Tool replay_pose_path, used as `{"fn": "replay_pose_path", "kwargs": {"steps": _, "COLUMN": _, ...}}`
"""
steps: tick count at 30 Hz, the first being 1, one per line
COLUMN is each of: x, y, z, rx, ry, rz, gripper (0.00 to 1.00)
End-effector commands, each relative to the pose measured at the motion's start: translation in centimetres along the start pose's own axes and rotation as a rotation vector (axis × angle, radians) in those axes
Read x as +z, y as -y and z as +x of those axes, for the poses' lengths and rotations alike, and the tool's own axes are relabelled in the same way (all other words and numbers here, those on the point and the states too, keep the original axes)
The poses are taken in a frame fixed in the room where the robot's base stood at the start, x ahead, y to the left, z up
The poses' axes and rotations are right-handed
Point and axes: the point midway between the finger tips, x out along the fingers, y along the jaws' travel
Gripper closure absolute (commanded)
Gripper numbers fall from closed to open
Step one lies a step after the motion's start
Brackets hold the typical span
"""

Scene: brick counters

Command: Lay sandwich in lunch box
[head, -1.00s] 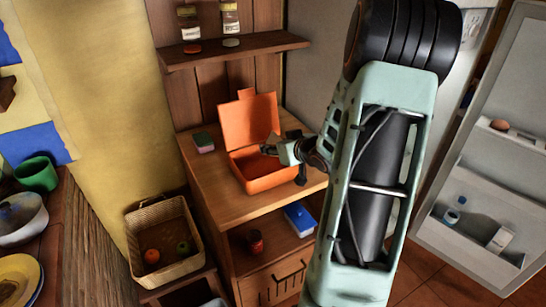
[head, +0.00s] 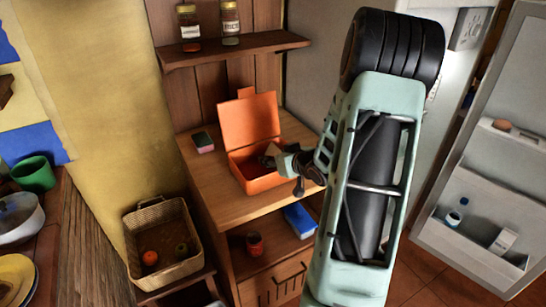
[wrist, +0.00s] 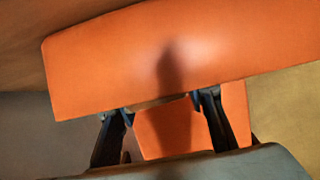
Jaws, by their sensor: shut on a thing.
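The orange lunch box (head: 262,182) stands open on the wooden counter, its lid (head: 250,120) raised at the back. My gripper (head: 269,159) is at the right part of the box opening, with its fingers down at the rim. A small tan piece (head: 273,149) shows beside the fingers, probably the sandwich; most of it is hidden. In the wrist view, a broad orange panel of the lunch box (wrist: 220,50) fills the upper part. My two dark fingers (wrist: 163,108) stand apart there, with a thin brownish sliver between their tips. The gripper is shut on this barely visible thing.
A sponge (head: 203,142) lies left of the box. A shelf with two jars (head: 230,20) hangs above. A blue box (head: 299,220) and a red jar (head: 254,244) sit on the shelf below. A wicker basket (head: 190,262) with fruit stands lower left. An open fridge door (head: 480,160) is at right.

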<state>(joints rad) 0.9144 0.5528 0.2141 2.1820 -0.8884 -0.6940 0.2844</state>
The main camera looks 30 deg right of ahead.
Motion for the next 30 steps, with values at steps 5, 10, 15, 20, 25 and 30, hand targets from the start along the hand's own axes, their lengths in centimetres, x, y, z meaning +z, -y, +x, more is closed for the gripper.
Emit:
{"fn": "replay_pose_path", "kwargs": {"steps": 5, "x": -0.1, "y": 0.0, "z": 0.0, "rx": 0.000, "ry": 0.000, "rz": 0.000, "gripper": 0.47}}
{"fn": "replay_pose_path", "kwargs": {"steps": 10, "x": -0.1, "y": 0.0, "z": 0.0, "rx": 0.000, "ry": 0.000, "rz": 0.000, "gripper": 0.44}}
{"fn": "replay_pose_path", "kwargs": {"steps": 15, "x": -0.2, "y": 0.0, "z": -0.1, "rx": 0.000, "ry": 0.000, "rz": 0.000, "gripper": 0.44}}
{"fn": "replay_pose_path", "kwargs": {"steps": 20, "x": -1.6, "y": -0.1, "z": -0.9, "rx": 0.001, "ry": -0.001, "rz": 0.000, "gripper": 0.44}}
{"fn": "replay_pose_path", "kwargs": {"steps": 25, "x": -1.3, "y": -0.1, "z": -4.6, "rx": 0.005, "ry": 0.001, "rz": 0.000, "gripper": 0.44}}
{"fn": "replay_pose_path", "kwargs": {"steps": 30, "x": -1.4, "y": -0.2, "z": -8.5, "rx": 0.004, "ry": -0.001, "rz": -0.001, "gripper": 0.44}}
